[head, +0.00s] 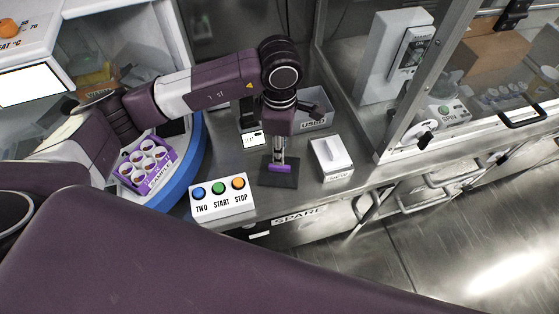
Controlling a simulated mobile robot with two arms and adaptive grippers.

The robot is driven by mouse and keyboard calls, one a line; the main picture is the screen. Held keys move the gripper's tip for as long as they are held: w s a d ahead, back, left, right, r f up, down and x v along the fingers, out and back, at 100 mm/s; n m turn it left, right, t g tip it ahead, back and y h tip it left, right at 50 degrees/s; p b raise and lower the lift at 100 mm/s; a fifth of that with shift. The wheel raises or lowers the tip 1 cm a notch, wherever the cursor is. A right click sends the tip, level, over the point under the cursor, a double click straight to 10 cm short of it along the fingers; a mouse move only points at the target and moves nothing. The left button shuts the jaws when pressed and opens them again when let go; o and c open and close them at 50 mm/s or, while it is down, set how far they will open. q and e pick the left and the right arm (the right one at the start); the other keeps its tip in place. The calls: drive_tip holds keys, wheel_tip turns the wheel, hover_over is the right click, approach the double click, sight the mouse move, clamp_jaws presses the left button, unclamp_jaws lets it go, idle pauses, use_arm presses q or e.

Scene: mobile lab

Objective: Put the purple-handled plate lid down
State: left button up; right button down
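The purple-handled plate lid shows as a purple bar (279,169) low in front of my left gripper, over a dark square piece (282,182) on the steel bench. I cannot tell whether the dark piece is the lid's own plate or a pad under it. My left gripper (280,157) points down directly above the purple handle, with its tip at or very near it. The fingers are small and partly hidden, so their grip on the handle cannot be made out. My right gripper is not in view.
A white box (331,158) stands right of the lid, and a grey bin marked USED (313,121) behind it. A button box (221,196) is at front left. A purple sample rack (147,165) sits further left. A glass-fronted cabinet (450,90) stands at right.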

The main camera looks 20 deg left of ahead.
use_arm(q)
wheel_tip(320, 180, up, 5)
drive_tip(key=shift+r+b, duration=0.1)
drive_tip(key=shift+b, duration=0.35)
idle(0.3)
